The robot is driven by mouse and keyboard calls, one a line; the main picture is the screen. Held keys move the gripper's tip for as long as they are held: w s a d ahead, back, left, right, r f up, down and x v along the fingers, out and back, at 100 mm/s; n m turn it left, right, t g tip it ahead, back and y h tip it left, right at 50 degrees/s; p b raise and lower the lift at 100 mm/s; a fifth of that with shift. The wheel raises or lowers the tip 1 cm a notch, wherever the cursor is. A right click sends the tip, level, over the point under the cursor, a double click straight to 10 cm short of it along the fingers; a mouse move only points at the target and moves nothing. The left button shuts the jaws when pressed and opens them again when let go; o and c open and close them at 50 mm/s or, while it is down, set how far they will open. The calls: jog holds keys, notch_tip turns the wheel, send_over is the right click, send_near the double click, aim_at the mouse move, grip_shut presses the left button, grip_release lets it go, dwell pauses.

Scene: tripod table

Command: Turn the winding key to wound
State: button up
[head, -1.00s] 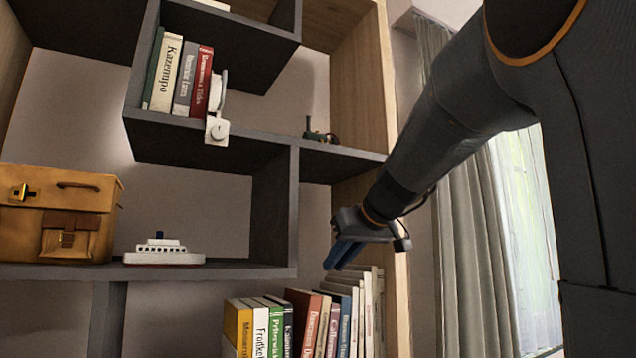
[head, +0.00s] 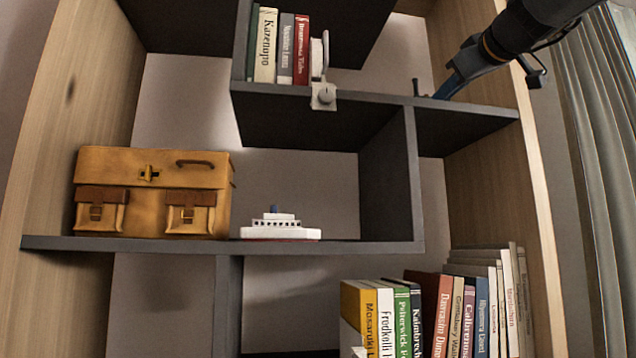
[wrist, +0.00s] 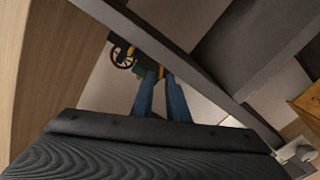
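A small dark green toy engine with a red spoked wheel (wrist: 122,56) stands on the upper right shelf. It is small in the head view, where its dark chimney (head: 416,87) shows and the rest is mostly hidden behind my fingers. My gripper (wrist: 161,76) has two blue fingers with a narrow gap between them, pointing at the toy. In the head view my gripper (head: 440,94) comes in from the upper right, close beside the toy. A small yellow part shows by the fingertips; I cannot tell whether it is the winding key. Contact is not clear.
The dark shelf board (head: 465,108) runs beneath the toy, with a wooden side panel (head: 490,190) to its right. A white device with a round knob (head: 323,95) hangs on the shelf edge. Books, a tan case (head: 150,165) and a toy ship (head: 280,228) stand elsewhere.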

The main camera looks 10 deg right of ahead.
jog(key=shift+w+a, duration=0.1)
jog(key=shift+w, duration=1)
grip_shut()
jog(key=shift+m, duration=0.3)
jog(key=m, duration=0.5)
jog(key=shift+m, duration=0.3)
jog(key=m, duration=0.6)
jog(key=shift+d, duration=0.3)
